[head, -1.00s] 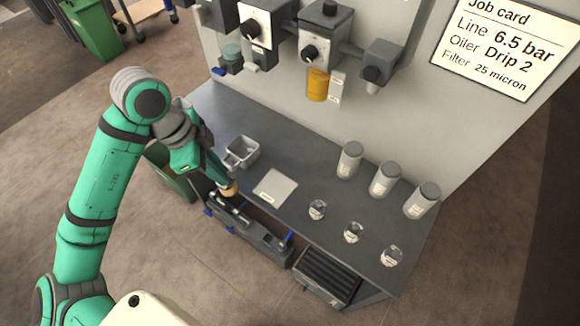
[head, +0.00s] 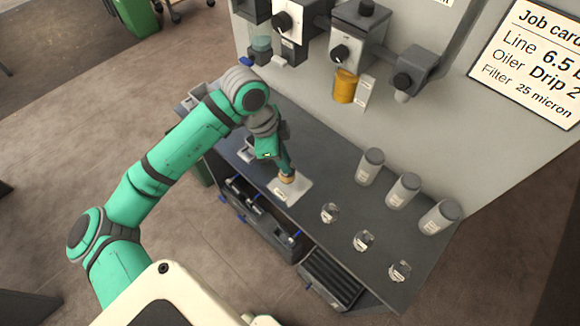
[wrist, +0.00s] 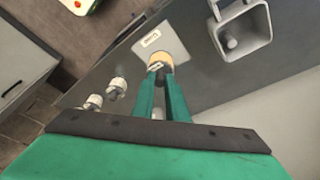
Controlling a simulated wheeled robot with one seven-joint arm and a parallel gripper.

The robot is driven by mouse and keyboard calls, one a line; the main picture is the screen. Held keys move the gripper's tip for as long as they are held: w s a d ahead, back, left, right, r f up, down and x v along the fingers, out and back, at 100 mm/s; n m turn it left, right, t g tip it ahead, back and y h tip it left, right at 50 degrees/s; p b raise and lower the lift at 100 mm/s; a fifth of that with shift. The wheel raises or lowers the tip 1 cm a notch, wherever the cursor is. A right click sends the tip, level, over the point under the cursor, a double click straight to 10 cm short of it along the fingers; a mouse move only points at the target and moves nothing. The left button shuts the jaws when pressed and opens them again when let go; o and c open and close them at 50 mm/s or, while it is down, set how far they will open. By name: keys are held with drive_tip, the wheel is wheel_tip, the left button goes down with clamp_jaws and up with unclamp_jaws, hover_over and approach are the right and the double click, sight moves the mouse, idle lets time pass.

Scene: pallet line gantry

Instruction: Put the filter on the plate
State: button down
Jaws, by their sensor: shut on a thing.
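The filter (head: 287,179) is a small tan cylinder. My gripper (head: 286,171) is shut on it, seen over the plate (head: 299,191), a pale grey square with a label on the dark bench. In the wrist view the filter (wrist: 159,60) sits between the fingertips (wrist: 160,77), with a white label on its side. The plate (wrist: 172,38) shows just beyond it, its own label clear of the filter. I cannot tell whether the filter touches the plate.
A square grey container (wrist: 262,22) stands on the bench close to the plate. The gauge and regulator units (head: 358,30) hang on the wall behind.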

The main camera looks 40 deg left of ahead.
drive_tip(key=shift+w+d+f, duration=0.2)
drive_tip(key=shift+w+f, duration=0.2)
drive_tip(key=shift+f, duration=0.15)
drive_tip(key=shift+a+x, duration=0.2)
drive_tip(key=shift+x, duration=1.85)
drive_tip(key=shift+f, duration=0.15)
drive_tip(key=c, duration=1.7)
unclamp_jaws()
drive_tip(key=shift+c, duration=0.2)
drive_tip(key=v, duration=1.2)
